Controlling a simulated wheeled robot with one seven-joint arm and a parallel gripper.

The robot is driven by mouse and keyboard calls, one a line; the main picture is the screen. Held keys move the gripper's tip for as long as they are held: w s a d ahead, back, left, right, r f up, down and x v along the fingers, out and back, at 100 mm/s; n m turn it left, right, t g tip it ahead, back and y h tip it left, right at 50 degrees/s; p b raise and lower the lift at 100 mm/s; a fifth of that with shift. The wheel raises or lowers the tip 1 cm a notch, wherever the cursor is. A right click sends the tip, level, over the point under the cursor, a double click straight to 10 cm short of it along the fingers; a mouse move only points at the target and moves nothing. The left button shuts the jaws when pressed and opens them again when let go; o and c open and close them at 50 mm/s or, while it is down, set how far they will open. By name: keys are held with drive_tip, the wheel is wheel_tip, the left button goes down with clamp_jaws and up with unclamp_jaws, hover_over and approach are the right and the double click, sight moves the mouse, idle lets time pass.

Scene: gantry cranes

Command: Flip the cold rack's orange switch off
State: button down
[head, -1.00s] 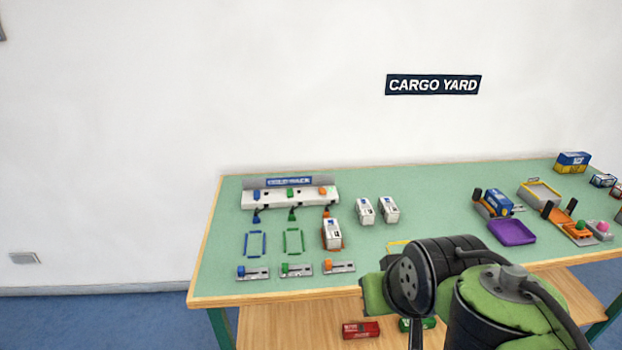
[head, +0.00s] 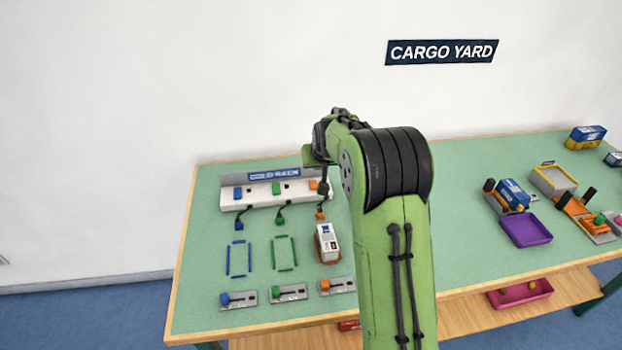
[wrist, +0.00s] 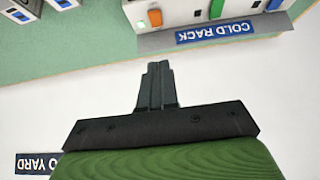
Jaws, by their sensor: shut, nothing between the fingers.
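The cold rack (head: 258,199) is a white bar with a blue sign at the back left of the table. Its orange switch (head: 314,184) is at the right end; in the wrist view the orange switch (wrist: 155,17) has a small pale-green spot beside it. A green switch (head: 276,188) and a blue switch (head: 239,193) sit to its left. My gripper (wrist: 157,66) is shut and empty. In the wrist view its tips point toward the rack, apart from the orange switch in the picture. In the head view my arm partly hides the rack's right end.
A white container (head: 328,240) stands in front of the rack, beside a green frame (head: 284,252) and a blue frame (head: 238,259). Several slider plates line the front edge. A purple tray (head: 526,231) is at the right. My arm hides the table's middle.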

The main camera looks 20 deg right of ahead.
drive_tip(key=b, duration=0.2)
hover_over(314, 188)
drive_tip(key=s, duration=0.1)
wheel_tip(314, 188, down, 8)
drive_tip(key=shift+a, duration=0.15)
wheel_tip(314, 188, down, 3)
drive_tip(key=shift+b, duration=0.3)
drive_tip(key=shift+s+f, duration=0.1)
drive_tip(key=shift+f, duration=0.5)
drive_tip(key=shift+s+f+b, duration=0.2)
drive_tip(key=shift+f+b, duration=0.6)
drive_tip(key=shift+b, duration=0.05)
drive_tip(key=shift+s+a+r, duration=0.1)
drive_tip(key=shift+s+r, duration=0.05)
drive_tip(key=shift+r, duration=0.1)
drive_tip(key=shift+r+p, duration=0.65)
drive_tip(key=shift+r, duration=0.2)
drive_tip(key=shift+r, duration=0.1)
